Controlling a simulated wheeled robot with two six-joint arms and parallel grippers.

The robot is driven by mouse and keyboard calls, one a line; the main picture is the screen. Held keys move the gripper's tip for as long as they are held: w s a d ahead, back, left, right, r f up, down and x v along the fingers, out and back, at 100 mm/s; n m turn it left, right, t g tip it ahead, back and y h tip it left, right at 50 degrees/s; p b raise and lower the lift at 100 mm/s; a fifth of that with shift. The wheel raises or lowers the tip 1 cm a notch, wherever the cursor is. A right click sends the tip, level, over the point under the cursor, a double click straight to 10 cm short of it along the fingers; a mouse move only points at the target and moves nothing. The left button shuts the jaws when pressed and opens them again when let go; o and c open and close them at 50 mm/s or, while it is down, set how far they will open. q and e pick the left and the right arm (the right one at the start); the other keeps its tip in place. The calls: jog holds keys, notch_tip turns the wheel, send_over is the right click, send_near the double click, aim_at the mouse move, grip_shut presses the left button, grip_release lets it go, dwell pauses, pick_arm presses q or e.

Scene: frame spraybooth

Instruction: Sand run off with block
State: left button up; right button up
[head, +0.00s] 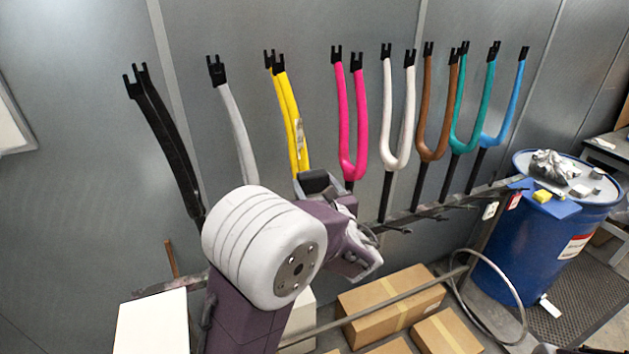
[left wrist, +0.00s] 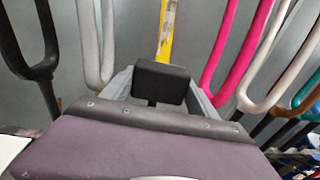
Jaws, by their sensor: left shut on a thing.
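My left gripper (head: 318,192) is shut on a black block (head: 313,181), just in front of and below the yellow fork (head: 290,110). The block also shows in the left wrist view (left wrist: 161,82) between the fingers, with the yellow fork (left wrist: 167,35) right behind it. The fork stands upright with a black-tipped top, and a pale greyish patch (head: 300,135) marks one leg. The fork's lower part is hidden behind my arm and the block. I cannot tell whether the block touches the fork. My right gripper is not in view.
Black, grey, pink (head: 350,120), white, brown, teal and blue forks stand in a row on a rack bar (head: 440,207). A blue drum (head: 535,250) with a yellow sponge (head: 542,196) on top stands right. Cardboard boxes (head: 390,300) lie below. A grey wall is behind.

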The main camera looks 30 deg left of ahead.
aim_at(302, 164)
pick_arm(q)
jog(key=shift+p+x, duration=0.3)
jog(key=shift+x, duration=2.7)
jog(key=shift+x, duration=0.85)
